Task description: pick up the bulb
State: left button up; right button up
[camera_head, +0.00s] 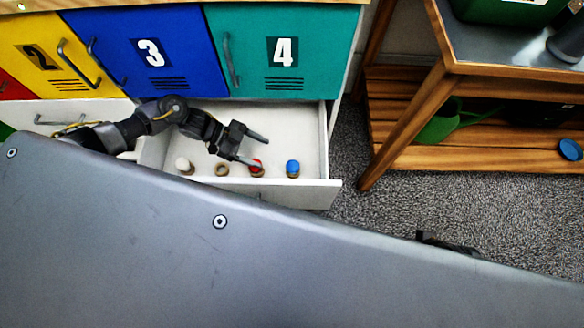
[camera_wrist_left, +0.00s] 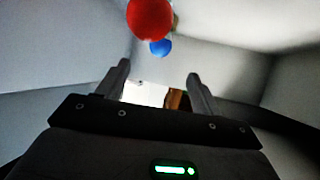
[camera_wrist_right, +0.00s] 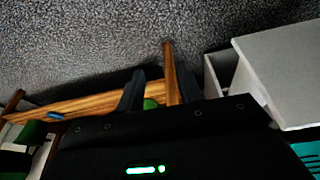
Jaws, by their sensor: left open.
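An open white drawer (camera_head: 240,187) under the lockers holds a row of small items: a white bulb (camera_head: 183,164), an empty tan ring or socket (camera_head: 222,169), a red bulb (camera_head: 257,165) and a blue bulb (camera_head: 292,167). The coloured ones sit on tan bases. My left gripper (camera_head: 264,152) is open over the drawer, one finger overlapping the red bulb in the head view. In the left wrist view, the red bulb (camera_wrist_left: 150,17) is beyond the open fingertips (camera_wrist_left: 158,69), with the blue bulb (camera_wrist_left: 160,48) behind. My right gripper (camera_wrist_right: 161,74) is open and empty, away from the drawer.
Yellow, blue and teal lockers (camera_head: 284,75) stand behind the drawer. A wooden table (camera_head: 405,128) is at the right, with a green item (camera_head: 437,126) and a blue round item (camera_head: 570,149) on its lower shelf. Grey carpet (camera_head: 360,215) lies between.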

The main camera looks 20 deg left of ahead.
pick_arm(q)
jog(key=x, duration=0.4)
jog(key=shift+d, duration=0.1)
jog(key=b, duration=0.1)
send_over(284, 171)
jog(key=shift+f, duration=1.2)
jog(key=shift+d+f, duration=0.2)
jog(key=shift+d, duration=0.3)
jog(key=c, duration=0.9)
pick_arm(e)
jog(key=w, duration=0.1)
jog(key=w+a+t, duration=0.1)
jog(key=w+a+r+t, duration=0.1)
jog(key=shift+w+n+y, duration=0.3)
jog(key=shift+y, duration=0.1)
